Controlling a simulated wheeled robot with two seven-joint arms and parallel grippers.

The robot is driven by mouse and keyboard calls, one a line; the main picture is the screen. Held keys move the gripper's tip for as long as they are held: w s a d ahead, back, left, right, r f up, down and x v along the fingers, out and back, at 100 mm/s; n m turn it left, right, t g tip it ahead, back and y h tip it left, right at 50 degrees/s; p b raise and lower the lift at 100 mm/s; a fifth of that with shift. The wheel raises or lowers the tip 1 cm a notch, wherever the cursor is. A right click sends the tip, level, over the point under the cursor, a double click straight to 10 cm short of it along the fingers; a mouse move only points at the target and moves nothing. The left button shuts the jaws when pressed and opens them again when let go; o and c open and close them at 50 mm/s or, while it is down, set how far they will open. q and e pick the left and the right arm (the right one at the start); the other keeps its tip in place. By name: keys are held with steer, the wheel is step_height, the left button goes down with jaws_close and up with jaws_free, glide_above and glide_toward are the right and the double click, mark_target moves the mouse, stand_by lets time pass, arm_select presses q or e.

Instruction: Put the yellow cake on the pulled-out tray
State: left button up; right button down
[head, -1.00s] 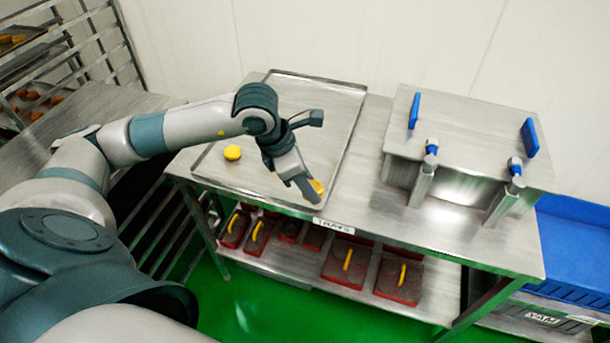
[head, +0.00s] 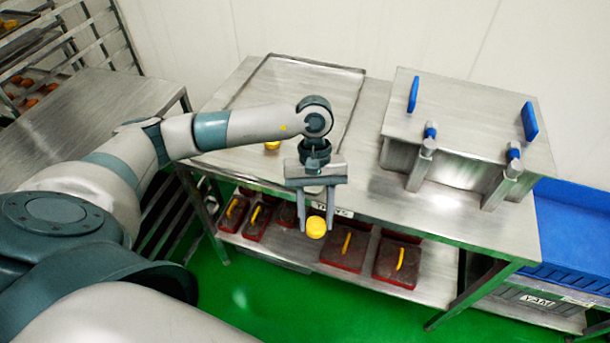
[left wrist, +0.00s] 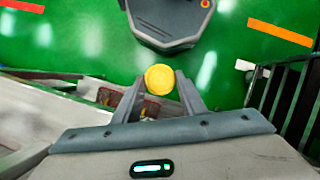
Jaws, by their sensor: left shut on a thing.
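My left gripper (head: 316,226) is shut on a round yellow cake (head: 316,228), held in the air just beyond the table's front edge, above the lower shelf and floor. In the left wrist view the cake (left wrist: 159,78) sits between the two fingertips against green floor. A second yellow cake (head: 272,146) lies on the flat metal tray (head: 300,88) on the steel table, partly hidden by my arm. At the upper left, a rack tray (head: 14,24) is cut off by the picture's edge; I cannot tell how far it is pulled out. My right gripper is not in view.
The rack (head: 95,30) holds trays of orange-brown buns (head: 28,103). A bare steel table (head: 100,105) stands before it. A steel box with blue handles (head: 470,115) stands on the right of the tray table. Red boxes with yellow handles (head: 345,255) fill the lower shelf.

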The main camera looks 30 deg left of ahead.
mark_target(317, 230)
arm_select(q)
steer(key=m, duration=0.1)
steer(key=m+y, duration=0.1)
steer(key=s+d+f+m, duration=0.1)
steer(key=m, duration=0.1)
steer(key=shift+g+y, duration=0.3)
steer(key=shift+g, duration=0.1)
steer(key=m, duration=0.2)
steer(key=s+m+y, duration=0.1)
steer(key=shift+d+f, duration=0.25)
steer(key=shift+f, duration=0.05)
